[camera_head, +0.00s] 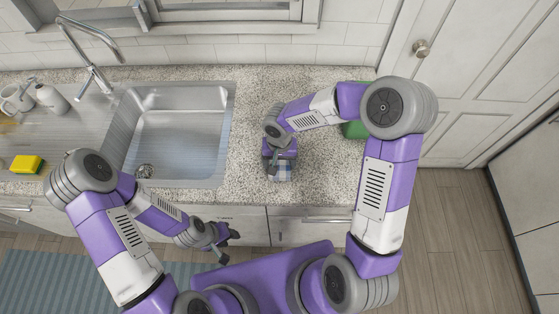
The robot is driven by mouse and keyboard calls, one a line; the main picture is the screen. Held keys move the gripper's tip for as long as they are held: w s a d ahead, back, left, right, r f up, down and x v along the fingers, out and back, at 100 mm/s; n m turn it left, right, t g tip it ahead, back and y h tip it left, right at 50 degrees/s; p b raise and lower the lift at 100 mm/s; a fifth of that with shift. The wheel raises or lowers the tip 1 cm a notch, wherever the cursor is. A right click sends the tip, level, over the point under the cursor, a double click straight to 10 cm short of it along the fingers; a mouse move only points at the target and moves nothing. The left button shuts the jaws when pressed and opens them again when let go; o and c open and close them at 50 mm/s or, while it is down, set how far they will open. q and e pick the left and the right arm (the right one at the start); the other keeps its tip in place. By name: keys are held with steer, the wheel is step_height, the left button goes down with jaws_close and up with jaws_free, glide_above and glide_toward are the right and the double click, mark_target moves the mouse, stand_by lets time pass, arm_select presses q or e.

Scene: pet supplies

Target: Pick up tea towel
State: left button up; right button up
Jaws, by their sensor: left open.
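A checked grey-blue and white cloth, likely the tea towel (282,172), lies on the speckled counter right of the sink, near its front edge. My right gripper (281,157) is right over the towel and covers its far part. Its fingertips are too hidden to tell whether they are open, shut or holding cloth. My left gripper (226,246) is open and empty, low in front of the cabinets and away from the towel.
A metal sink (180,125) with a tall tap (92,60) is left of the towel. A yellow-green sponge (26,164) and white bottle (51,98) stand further left. A green object (354,130) is partly hidden behind my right arm.

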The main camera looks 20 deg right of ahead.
mark_target(280, 162)
steer(key=c, duration=0.5)
steer(key=shift+r, duration=0.1)
step_height(280, 162, up, 10)
steer(key=shift+f+p, duration=0.1)
steer(key=shift+p, duration=0.6)
